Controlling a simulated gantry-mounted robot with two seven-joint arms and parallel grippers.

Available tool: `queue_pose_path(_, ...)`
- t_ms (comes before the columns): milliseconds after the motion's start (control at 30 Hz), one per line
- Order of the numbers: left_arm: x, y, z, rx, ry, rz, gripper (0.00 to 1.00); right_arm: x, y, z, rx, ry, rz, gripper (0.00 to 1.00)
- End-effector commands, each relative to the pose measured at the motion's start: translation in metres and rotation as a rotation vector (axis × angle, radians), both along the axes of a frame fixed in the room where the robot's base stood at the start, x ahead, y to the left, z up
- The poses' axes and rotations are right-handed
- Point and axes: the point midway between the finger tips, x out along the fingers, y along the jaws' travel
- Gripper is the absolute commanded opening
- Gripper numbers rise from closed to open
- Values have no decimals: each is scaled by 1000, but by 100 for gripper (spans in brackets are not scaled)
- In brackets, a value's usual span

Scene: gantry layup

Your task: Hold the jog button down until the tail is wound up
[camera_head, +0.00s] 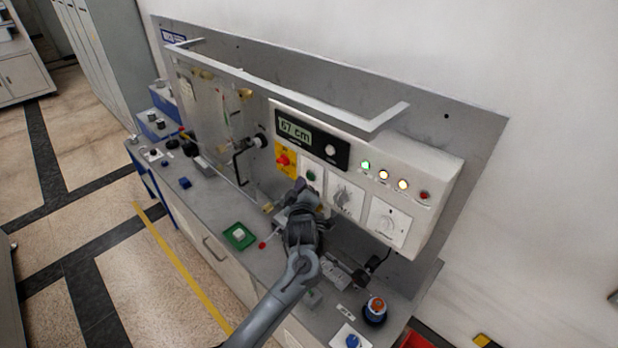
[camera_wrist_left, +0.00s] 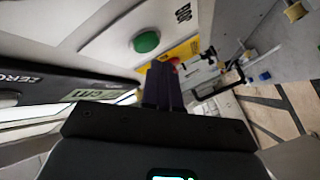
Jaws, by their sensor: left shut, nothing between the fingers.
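The jog button (camera_wrist_left: 146,41) is a round green button on a white plate marked JOG in the left wrist view. In the head view it is the small green button (camera_head: 311,176) on the control panel. My left gripper (camera_head: 299,186) is just below it there, in front of the panel. In the left wrist view its fingers (camera_wrist_left: 163,85) are shut with nothing between them, and their tips appear beside the button, apart from it in the picture. The display (camera_head: 296,131) reads 67 cm. I cannot make out the tail. My right gripper is not in view.
A red button on a yellow plate (camera_head: 285,160) is just left of the jog button. Two dials (camera_head: 345,198) and a row of lamps (camera_head: 384,174) are to its right. A green tray (camera_head: 239,236) and an orange-topped knob (camera_head: 375,308) are on the bench.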

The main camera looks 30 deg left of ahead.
Motion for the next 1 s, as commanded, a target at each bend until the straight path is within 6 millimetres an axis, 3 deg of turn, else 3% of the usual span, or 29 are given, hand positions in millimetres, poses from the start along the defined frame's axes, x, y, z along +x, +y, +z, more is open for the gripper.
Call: queue_pose_path(1000,9,-1,0,0,0,0,0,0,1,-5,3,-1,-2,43)
